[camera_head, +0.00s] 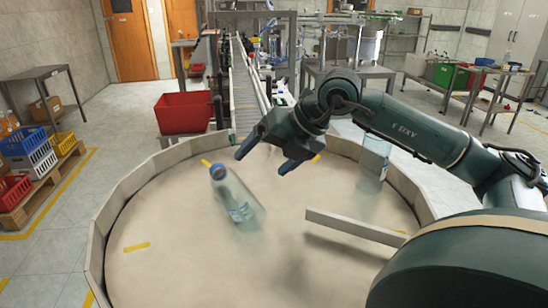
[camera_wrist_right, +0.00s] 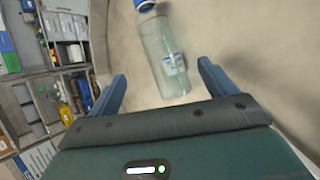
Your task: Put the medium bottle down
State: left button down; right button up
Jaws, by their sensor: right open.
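A clear bottle with a blue cap (camera_head: 240,203) is on the round beige table (camera_head: 165,235), left of its middle. It looks tilted, cap toward the upper left; I cannot tell whether it lies flat or leans. My right gripper (camera_head: 264,160) is open and empty, above and to the right of the bottle, apart from it. In the right wrist view the bottle (camera_wrist_right: 163,50) shows beyond the gap between the open fingers (camera_wrist_right: 162,70), its cap at the top edge. My left gripper is not in view.
A larger clear container (camera_head: 374,163) stands at the table's right side, partly behind my arm. A low pale bar (camera_head: 355,228) crosses the table's right part. A raised rim (camera_head: 95,245) rings the table. A conveyor (camera_head: 243,90) and red bin (camera_head: 185,112) are behind.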

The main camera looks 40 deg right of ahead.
jog(key=shift+b+v, duration=0.35)
jog(key=shift+v, duration=0.9)
